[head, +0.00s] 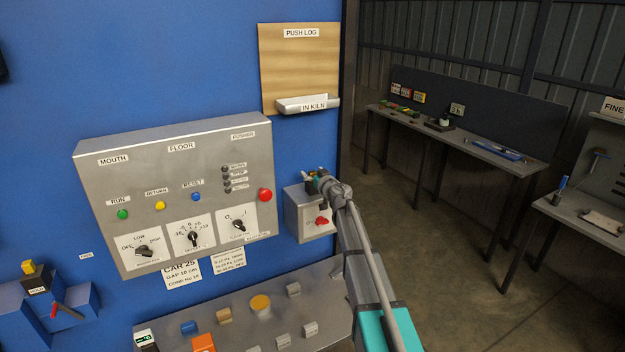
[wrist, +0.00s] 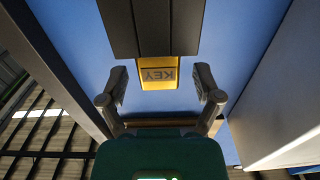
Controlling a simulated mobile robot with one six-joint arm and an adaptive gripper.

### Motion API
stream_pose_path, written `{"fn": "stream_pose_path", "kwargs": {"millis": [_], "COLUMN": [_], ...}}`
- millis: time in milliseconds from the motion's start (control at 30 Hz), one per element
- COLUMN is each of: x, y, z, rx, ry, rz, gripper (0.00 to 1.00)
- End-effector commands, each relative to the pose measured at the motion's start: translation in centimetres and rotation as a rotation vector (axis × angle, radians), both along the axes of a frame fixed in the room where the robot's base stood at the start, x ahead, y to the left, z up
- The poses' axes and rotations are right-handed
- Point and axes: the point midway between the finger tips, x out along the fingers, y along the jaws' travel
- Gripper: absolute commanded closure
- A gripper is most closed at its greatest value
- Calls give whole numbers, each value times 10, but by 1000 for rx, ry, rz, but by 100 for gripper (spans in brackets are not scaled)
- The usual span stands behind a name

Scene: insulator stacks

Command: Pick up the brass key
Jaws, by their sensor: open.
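In the wrist view a yellow piece labelled KEY (wrist: 159,74), its lettering upside down, sticks out from a dark grey block; I take it to be the brass key or its tag. My gripper (wrist: 161,86) is open, with one finger on each side of the yellow piece and a gap on both sides. A thin brass-coloured bar (wrist: 158,122) lies across between the finger bases; I cannot tell what it belongs to. In the head view my gripper (head: 317,181) is at the blue wall, by the top of a small grey switch box, and the key cannot be made out.
The small grey box (head: 295,215) has a red knob. A large control panel (head: 180,195) is to its left, with a white IN KILN tray (head: 307,104) above. A cluttered grey shelf (head: 255,335) stands below. Benches (head: 455,135) stand at right beyond open floor.

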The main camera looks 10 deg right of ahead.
Motion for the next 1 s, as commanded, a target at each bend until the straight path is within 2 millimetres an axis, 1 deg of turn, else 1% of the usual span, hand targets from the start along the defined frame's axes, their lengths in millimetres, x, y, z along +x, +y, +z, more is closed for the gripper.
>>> {"fn": "stream_pose_path", "kwargs": {"millis": [333, 467, 500, 567, 600, 667, 700, 767, 800, 1000], "x": [0, 0, 0, 0, 0, 0, 0, 0, 0, 0], "y": [0, 0, 0, 0, 0, 0, 0, 0, 0, 0], "z": [0, 0, 0, 0, 0, 0, 0, 0, 0, 0], "rx": [0, 0, 0, 0, 0, 0, 0, 0, 0, 0], "ry": [0, 0, 0, 0, 0, 0, 0, 0, 0, 0], "rz": [0, 0, 0, 0, 0, 0, 0, 0, 0, 0], "gripper": [17, 41, 49, 60, 67, 78, 86, 97, 100, 100]}}
